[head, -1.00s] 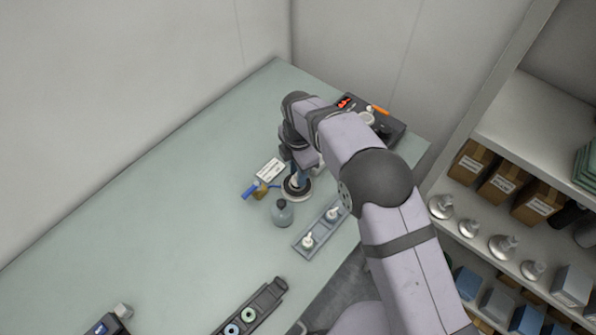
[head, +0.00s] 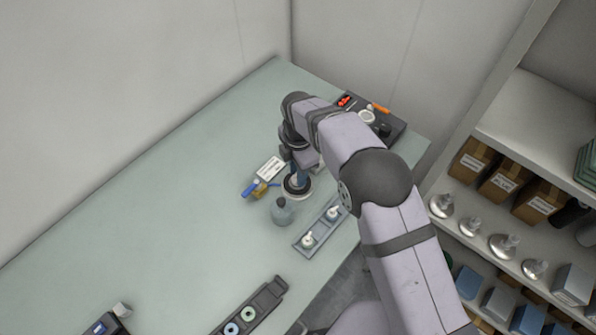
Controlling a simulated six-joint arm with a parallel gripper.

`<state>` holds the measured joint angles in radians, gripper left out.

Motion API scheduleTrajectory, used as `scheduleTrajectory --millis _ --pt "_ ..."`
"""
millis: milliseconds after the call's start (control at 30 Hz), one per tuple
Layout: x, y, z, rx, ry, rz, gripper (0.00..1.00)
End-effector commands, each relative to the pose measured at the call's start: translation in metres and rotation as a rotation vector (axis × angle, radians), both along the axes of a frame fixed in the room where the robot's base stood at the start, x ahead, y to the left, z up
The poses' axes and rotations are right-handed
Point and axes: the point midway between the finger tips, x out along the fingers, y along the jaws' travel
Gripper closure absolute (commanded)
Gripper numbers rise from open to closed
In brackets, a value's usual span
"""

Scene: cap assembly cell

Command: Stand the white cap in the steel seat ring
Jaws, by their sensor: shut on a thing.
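My gripper (head: 297,181) points down over the round seat ring (head: 303,197), which has a pale rim around a dark middle. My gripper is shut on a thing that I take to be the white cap. My fingers and wrist hide nearly all of it, so I cannot tell whether it touches the ring or stands upright. Two more white caps with spouts, a near one (head: 308,239) and a far one (head: 332,213), stand in a grey tray (head: 319,227) right of the ring.
A grey bottle (head: 282,212) stands close in front of the ring. A blue-handled tool (head: 249,189) and a white label card (head: 271,168) lie left of it. A dark tray (head: 391,127) lies behind my arm. The left of the table (head: 150,210) is clear.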

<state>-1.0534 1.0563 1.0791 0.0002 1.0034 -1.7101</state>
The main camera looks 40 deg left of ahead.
Motion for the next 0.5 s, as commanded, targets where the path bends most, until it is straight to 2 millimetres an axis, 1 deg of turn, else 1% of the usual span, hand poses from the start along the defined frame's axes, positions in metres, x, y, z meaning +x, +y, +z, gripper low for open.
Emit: scheduleTrajectory --millis 300,333,367,400,433,500 --pt "0.0 0.0 -0.002 0.0 0.0 0.0 0.84" --pt "0.0 0.0 -0.002 0.0 0.0 0.0 0.73" --pt "0.0 0.0 -0.002 0.0 0.0 0.0 0.66" --pt "0.0 0.0 -0.002 0.0 0.0 0.0 0.56" --pt "0.0 0.0 -0.0019 0.0 0.0 0.0 0.53" --pt "0.0 0.0 -0.0019 0.0 0.0 0.0 0.53"
